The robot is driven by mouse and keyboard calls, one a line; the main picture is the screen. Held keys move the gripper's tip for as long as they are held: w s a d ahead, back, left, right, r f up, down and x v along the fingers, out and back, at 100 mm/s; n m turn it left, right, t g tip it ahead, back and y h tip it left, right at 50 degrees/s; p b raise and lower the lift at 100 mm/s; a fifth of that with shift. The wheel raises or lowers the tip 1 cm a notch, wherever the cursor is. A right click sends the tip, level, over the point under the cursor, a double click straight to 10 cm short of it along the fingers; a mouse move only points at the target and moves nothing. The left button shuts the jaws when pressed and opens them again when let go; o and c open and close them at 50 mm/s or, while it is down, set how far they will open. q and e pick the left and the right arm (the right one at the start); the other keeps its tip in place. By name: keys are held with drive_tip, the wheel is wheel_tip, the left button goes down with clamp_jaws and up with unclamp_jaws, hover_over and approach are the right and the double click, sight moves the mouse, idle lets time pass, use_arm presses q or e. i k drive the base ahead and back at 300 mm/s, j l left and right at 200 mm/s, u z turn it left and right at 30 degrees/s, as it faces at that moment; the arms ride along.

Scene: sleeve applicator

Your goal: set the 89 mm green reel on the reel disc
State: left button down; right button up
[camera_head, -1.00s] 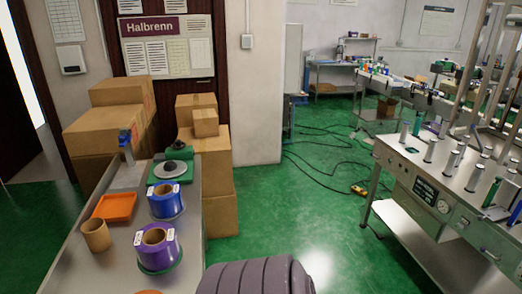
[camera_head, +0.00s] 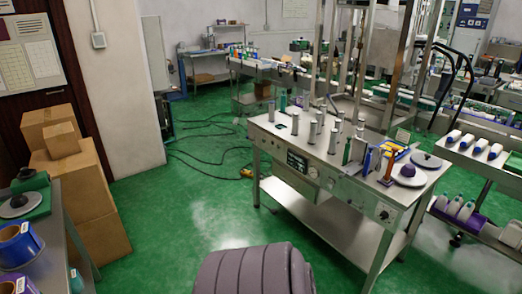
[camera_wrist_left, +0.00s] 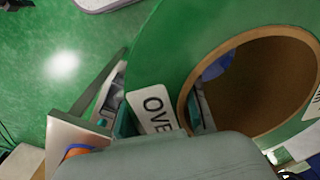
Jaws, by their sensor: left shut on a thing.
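In the left wrist view a large green reel (camera_wrist_left: 165,50) with a brown core and white labels fills the upper right, very close. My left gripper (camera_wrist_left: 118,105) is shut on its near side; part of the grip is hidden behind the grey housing. In the head view two pale round discs lie at the right end of the steel machine table: one with a dark hub (camera_head: 408,178), one just behind it (camera_head: 426,160). Both look empty of reels. I cannot tell for sure which is the reel disc. Neither gripper shows in the head view.
The machine table (camera_head: 345,172) carries several upright rollers and tall posts. Green floor between is clear; cables (camera_head: 205,150) lie farther back.

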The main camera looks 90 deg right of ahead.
sight(408, 173)
drive_tip(key=z, duration=3.55)
